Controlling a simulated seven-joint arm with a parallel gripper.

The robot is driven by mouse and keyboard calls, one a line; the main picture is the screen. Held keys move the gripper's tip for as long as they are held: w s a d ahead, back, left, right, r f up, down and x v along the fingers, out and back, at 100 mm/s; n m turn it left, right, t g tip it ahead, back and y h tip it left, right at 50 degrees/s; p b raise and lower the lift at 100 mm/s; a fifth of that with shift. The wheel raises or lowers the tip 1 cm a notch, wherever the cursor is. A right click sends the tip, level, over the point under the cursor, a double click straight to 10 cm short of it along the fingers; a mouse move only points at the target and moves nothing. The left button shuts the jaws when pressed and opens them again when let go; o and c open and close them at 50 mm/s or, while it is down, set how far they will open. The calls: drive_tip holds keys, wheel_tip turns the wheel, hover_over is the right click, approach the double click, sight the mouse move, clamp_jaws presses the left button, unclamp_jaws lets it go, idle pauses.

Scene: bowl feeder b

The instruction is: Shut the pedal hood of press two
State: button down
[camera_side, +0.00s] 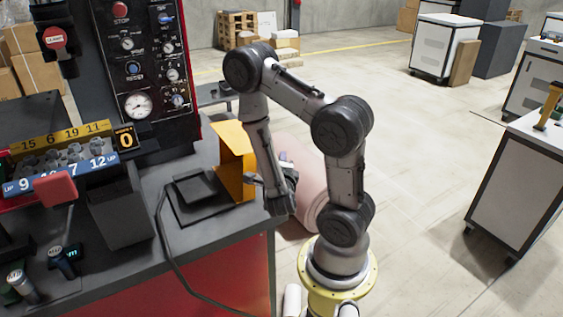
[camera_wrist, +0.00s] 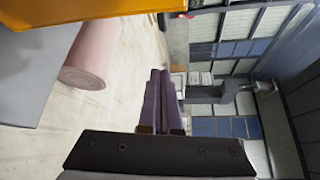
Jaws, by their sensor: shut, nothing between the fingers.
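The orange-yellow pedal hood (camera_side: 234,160) stands open and upright in the side view, at the right of a dark, flat pedal (camera_side: 195,190) on the bench corner. The pedal is uncovered. An orange-yellow panel, seemingly the hood (camera_wrist: 75,12), crosses the upper left of the wrist view. My gripper (camera_wrist: 160,78) is shut and empty, its fingers together in the wrist view. In the side view my wrist hangs just right of the hood, low by the bench edge; my fingertips are hard to make out there, and I cannot tell whether they touch the hood.
A dark control panel with a gauge (camera_side: 138,105) rises behind the bench (camera_side: 215,235). A numbered parts tray (camera_side: 65,160) sits at left. A cable runs along the bench by the pedal. A pink roll (camera_side: 312,190) lies on the floor beyond my arm. White cabinets (camera_side: 515,190) stand right.

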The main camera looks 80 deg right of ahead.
drive_tip(key=w+d, duration=0.4)
drive_tip(key=shift+w+d, duration=0.15)
drive_tip(key=shift+w, duration=0.25)
idle(0.5)
drive_tip(key=shift+r, duration=0.15)
